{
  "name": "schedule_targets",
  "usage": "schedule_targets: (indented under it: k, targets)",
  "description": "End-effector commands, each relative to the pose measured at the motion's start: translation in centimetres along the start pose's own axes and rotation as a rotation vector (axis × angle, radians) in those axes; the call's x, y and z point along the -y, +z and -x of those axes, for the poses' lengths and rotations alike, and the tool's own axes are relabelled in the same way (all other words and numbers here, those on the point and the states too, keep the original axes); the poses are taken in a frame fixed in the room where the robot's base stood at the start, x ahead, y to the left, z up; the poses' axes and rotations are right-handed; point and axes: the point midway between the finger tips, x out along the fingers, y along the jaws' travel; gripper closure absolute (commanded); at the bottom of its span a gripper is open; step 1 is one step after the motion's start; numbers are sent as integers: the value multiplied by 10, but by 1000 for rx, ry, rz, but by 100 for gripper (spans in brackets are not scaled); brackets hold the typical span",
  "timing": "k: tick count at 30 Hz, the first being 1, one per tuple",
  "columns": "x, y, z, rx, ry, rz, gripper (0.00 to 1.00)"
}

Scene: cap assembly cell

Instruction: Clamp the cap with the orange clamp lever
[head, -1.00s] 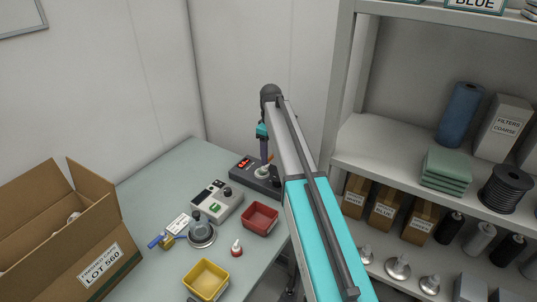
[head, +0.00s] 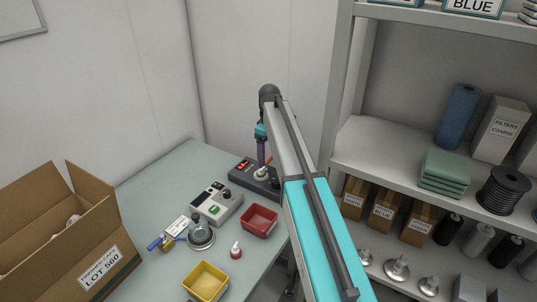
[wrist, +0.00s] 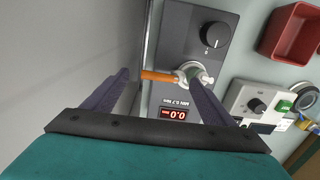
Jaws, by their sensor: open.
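The orange clamp lever (wrist: 160,76) sticks out to the left from the clamp post in the wrist view. Its tip also shows in the head view (head: 268,160). The whitish round seat with a pale cap-like part (wrist: 194,73) is at the lever's inner end, partly hidden by my right finger. Both sit on a dark station (wrist: 178,45) with a black knob and a red display reading 0.0. My gripper (wrist: 162,76) is open. Its two fingers straddle the lever in the wrist view, and I cannot tell whether either touches it.
An open carton (head: 105,262) is at left. Shelving (head: 372,150) stands at right.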

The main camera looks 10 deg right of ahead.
Motion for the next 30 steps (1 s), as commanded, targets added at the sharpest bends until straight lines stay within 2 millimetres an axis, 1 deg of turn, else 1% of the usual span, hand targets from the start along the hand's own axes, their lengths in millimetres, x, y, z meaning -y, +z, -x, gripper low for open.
schedule_targets:
  k: [1,18,24,30]
  targets:
    - [0,0,6,0,1,0,22]
    - [0,-1,64,-4,4,1,22]
    - [0,-1,73,-4,3,1,22]
    - [0,-1,74,-4,3,1,22]
